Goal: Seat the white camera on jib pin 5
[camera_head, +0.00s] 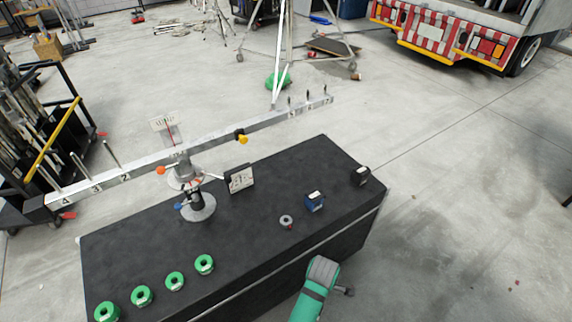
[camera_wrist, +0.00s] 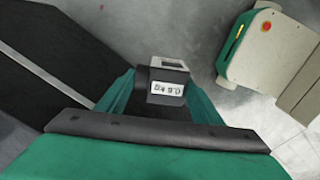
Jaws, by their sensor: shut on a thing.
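In the wrist view my gripper (camera_wrist: 161,76) is shut on a small boxy camera (camera_wrist: 168,88) with a pale face and dark parts. Its label seems to read 0.8 kg, and its underside is hidden. The gripper cannot be made out in the head view, where part of my green arm shows at the bottom. The jib (camera_head: 225,143) is a long pale beam on a central stand, slanting up to the right. Its right end carries several short upright pins (camera_head: 308,96); their numbers are too small to read, so I cannot tell which is pin 5.
The black table (camera_head: 265,262) holds a blue camera (camera_head: 315,201), a dark camera (camera_head: 361,175), a small grey ring (camera_head: 286,221), several green ring weights (camera_head: 174,281) and a small panel (camera_head: 239,178). Taller pins (camera_head: 111,158) stand on the left arm. A tripod stands behind.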

